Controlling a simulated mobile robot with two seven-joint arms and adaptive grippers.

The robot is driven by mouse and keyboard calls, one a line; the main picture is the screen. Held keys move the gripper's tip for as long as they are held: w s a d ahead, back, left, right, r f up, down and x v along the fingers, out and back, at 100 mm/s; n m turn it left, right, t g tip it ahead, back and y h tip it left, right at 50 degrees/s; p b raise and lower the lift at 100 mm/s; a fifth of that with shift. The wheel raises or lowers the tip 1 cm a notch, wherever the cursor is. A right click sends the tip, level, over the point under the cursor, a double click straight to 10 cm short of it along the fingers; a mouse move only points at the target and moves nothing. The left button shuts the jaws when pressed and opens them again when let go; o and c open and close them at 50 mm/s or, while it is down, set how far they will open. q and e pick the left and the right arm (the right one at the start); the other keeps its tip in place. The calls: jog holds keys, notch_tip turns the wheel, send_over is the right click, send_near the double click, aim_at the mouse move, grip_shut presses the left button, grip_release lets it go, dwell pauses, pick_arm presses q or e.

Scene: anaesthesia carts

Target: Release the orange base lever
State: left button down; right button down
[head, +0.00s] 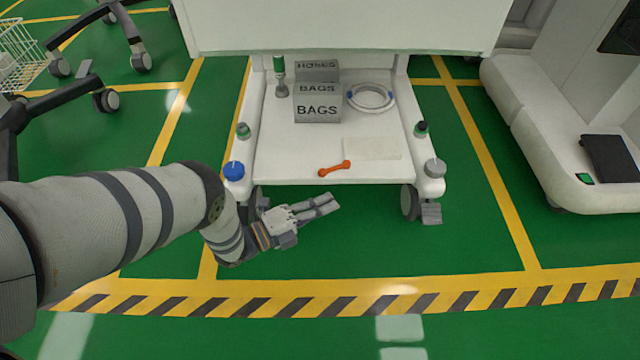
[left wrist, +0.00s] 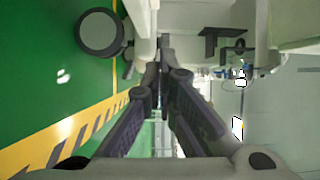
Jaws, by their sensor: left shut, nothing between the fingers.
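The orange lever (head: 335,168) shows in the head view at the front of the white cart's low base (head: 290,172), left of its middle. It lies at a slight slant, its right end higher in the picture. My left gripper (head: 334,204) is in front of and below the base's front edge in the head view, fingers pointing right, apart from the lever. In the left wrist view its fingers (left wrist: 164,70) converge and meet at the tips, with nothing between them. I cannot make out the lever in that view. My right gripper is not in view.
On the base stand grey boxes marked BAGS (head: 317,108) and a coiled white hose (head: 370,98). A grey pedal (head: 431,213) sits by the right front wheel. Another white machine (head: 545,120) stands at the right. The green floor in front is clear.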

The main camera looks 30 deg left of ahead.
pick_arm(q)
jog(key=s+a, duration=0.4)
jog(key=a, duration=0.5)
jog(key=shift+s, duration=0.1)
